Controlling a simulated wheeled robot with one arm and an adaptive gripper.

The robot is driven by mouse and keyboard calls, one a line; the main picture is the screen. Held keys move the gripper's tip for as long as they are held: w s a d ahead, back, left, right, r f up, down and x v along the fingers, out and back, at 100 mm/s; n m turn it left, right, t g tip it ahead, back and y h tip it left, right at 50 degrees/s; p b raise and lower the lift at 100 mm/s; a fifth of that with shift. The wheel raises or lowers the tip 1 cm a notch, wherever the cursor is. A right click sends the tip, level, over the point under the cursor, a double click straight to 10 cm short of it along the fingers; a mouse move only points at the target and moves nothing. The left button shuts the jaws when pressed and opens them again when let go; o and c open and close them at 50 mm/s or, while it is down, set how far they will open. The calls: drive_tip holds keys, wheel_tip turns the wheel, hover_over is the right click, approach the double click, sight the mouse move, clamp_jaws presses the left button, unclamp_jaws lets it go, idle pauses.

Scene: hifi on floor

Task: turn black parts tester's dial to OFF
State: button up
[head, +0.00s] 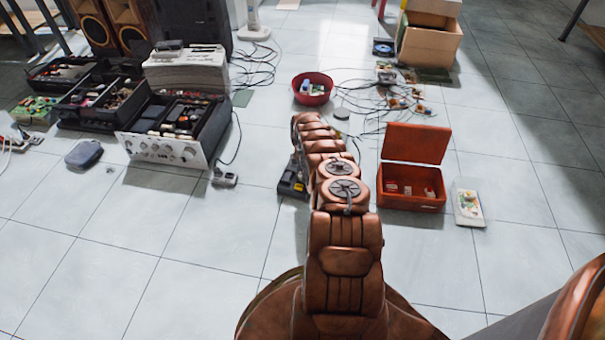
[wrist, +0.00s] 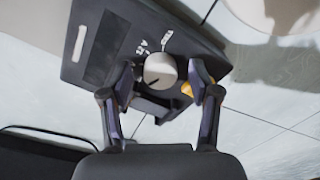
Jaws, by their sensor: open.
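The black parts tester (wrist: 105,45) fills the top of the wrist view, tilted in the picture, with a dark display panel and small white lettering too blurred to read. Its round, light grey dial (wrist: 160,71) sits near its lower edge. My gripper (wrist: 162,78) is open, with one finger on each side of the dial; I cannot tell whether they touch it. A yellow part (wrist: 187,89) shows beside the right finger. In the head view the tester (head: 290,183) stands on the floor, partly hidden behind my arm. My gripper is hidden there. I cannot read the dial's setting.
An open red-brown box (head: 410,202) and a small light tray (head: 468,206) stand right of my arm. A red bowl (head: 312,99) and loose cables lie beyond. An opened silver-fronted device (head: 165,148) is at left. The tiled floor in the left foreground is clear.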

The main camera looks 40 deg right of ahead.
wheel_tip(320, 180, up, 12)
idle(1.0)
idle(0.5)
